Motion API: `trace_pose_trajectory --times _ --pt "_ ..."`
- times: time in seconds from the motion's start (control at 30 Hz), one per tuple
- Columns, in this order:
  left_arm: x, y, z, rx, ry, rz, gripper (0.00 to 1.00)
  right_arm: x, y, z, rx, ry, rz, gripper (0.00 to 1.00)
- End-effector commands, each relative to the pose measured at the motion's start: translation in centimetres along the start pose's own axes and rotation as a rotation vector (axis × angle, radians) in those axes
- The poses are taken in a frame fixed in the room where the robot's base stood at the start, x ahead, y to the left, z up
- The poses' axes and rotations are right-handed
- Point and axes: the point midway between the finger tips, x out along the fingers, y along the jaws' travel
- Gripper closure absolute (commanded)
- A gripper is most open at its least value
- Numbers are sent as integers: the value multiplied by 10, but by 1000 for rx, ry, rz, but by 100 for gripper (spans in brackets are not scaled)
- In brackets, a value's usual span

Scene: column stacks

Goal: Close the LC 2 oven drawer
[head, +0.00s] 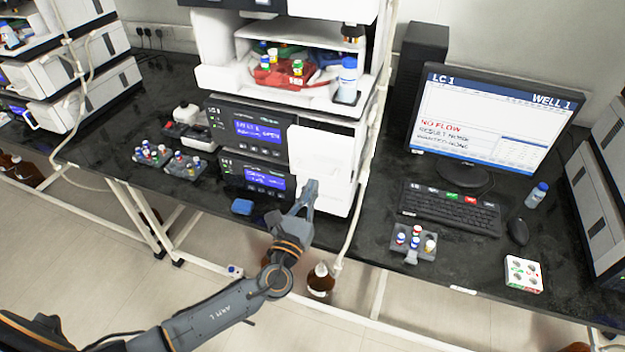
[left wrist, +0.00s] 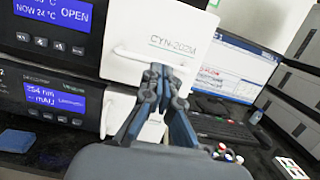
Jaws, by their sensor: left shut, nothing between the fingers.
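The middle instrument stack has an oven module (head: 250,130) whose blue display reads OPEN, also in the left wrist view (left wrist: 55,20). Its white drawer front (head: 322,152) stands out at the module's right side. In the left wrist view the drawer front (left wrist: 160,35) fills the upper middle, with a white handle bar across it. My left gripper (head: 310,187) is shut and empty at the lower part of this front; its fingertips (left wrist: 160,72) overlap the handle in the wrist view. Whether they touch it I cannot tell. My right gripper is not in view.
A second module (head: 255,178) sits directly below. A blue pad (head: 242,207) lies before the stack. A white tube (head: 352,215) hangs along its right side. The monitor (head: 490,125), marked LC 1, keyboard (head: 450,208) and vial rack (head: 412,243) stand to the right.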

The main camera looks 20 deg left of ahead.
Motion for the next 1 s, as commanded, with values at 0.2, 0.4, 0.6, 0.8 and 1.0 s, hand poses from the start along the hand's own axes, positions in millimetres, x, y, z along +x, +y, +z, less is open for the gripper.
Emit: trace_pose_trajectory --times 0.2,0.4,0.6,0.8,1.0 --pt "13 -1 0 0 1 -1 100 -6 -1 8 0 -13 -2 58" --pt "14 -1 -1 -1 1 -1 100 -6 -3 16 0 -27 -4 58" --pt "21 0 -4 1 -1 0 100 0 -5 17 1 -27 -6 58" --pt "54 -1 -11 1 -2 1 100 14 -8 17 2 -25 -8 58" --pt "62 -1 -9 -1 0 0 100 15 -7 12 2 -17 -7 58"
